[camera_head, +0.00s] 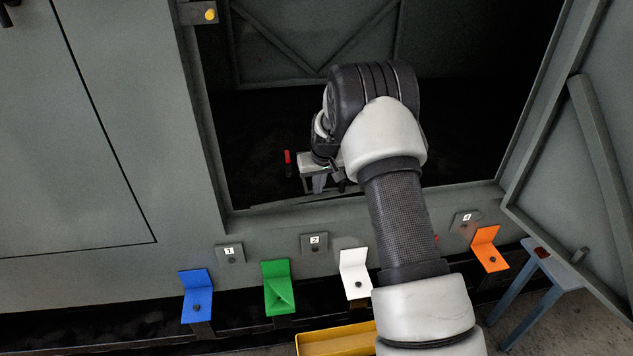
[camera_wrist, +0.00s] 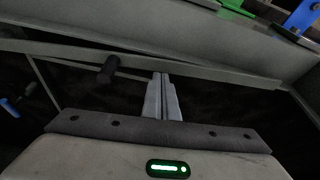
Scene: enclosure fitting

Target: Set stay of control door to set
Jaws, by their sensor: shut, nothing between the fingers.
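The control door appears to be the grey panel (camera_head: 606,110) swung open at the right of the opening; a sloping bar (camera_head: 600,145) runs down its inner face. My gripper (camera_head: 319,186) hangs inside the opening, just behind the front sill. In the wrist view its two grey fingers (camera_wrist: 162,85) are together and empty. A dark knob (camera_wrist: 110,68) stands just left of the fingertips, apart from them. A thin grey bar (camera_wrist: 225,77) runs past the fingertips along the sill; it may be the stay. I cannot tell whether the bar is latched.
Blue (camera_head: 197,296), green (camera_head: 278,287), white (camera_head: 355,274) and orange (camera_head: 490,249) brackets line the front below numbered plates. A yellow tray (camera_head: 340,342) lies below. A red-tipped part (camera_head: 287,157) stands left of my gripper. The opening's interior is dark.

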